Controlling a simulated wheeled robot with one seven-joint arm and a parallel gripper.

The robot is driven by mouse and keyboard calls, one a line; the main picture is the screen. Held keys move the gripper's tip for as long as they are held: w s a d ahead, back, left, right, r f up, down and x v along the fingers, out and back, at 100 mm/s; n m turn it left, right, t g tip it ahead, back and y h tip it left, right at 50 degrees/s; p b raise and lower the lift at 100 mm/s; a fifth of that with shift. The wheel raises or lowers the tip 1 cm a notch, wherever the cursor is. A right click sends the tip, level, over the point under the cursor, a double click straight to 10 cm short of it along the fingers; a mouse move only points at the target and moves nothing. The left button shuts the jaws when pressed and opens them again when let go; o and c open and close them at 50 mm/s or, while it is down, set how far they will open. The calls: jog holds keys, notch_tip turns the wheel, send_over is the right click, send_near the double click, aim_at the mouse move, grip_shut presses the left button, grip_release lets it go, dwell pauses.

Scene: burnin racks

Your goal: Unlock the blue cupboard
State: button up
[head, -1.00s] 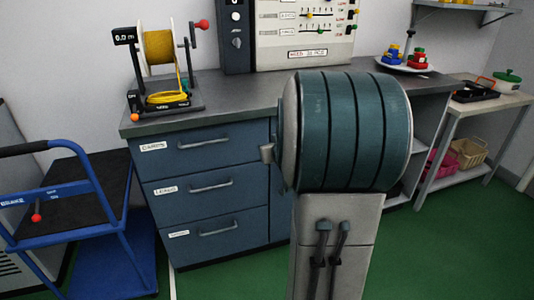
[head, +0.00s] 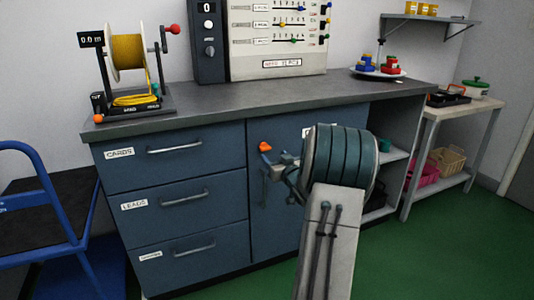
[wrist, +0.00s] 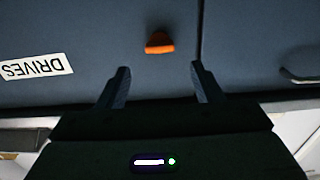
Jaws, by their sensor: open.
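The blue cupboard (head: 286,220) is the door section right of the drawers, under the grey worktop, and it is closed. An orange key or knob (head: 265,147) sits near the top left of its door. It also shows in the wrist view (wrist: 159,43), just beyond and between my fingertips. My gripper (wrist: 161,84) is open and empty, facing the door with the orange piece ahead of it and apart from it. In the head view my arm hides part of the door. A label reading DRIVES (wrist: 36,69) is on the door.
Drawers (head: 180,200) labelled CARDS and LEADS are left of the cupboard. The worktop (head: 220,100) holds a yellow cable reel (head: 125,50) and a control panel (head: 278,40). Open shelving is to the right, with green floor in front.

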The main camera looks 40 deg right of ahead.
aim_at(267, 148)
jog(key=b+x, duration=0.1)
jog(key=x, duration=0.6)
jog(key=shift+w, duration=0.15)
jog(key=c, duration=1)
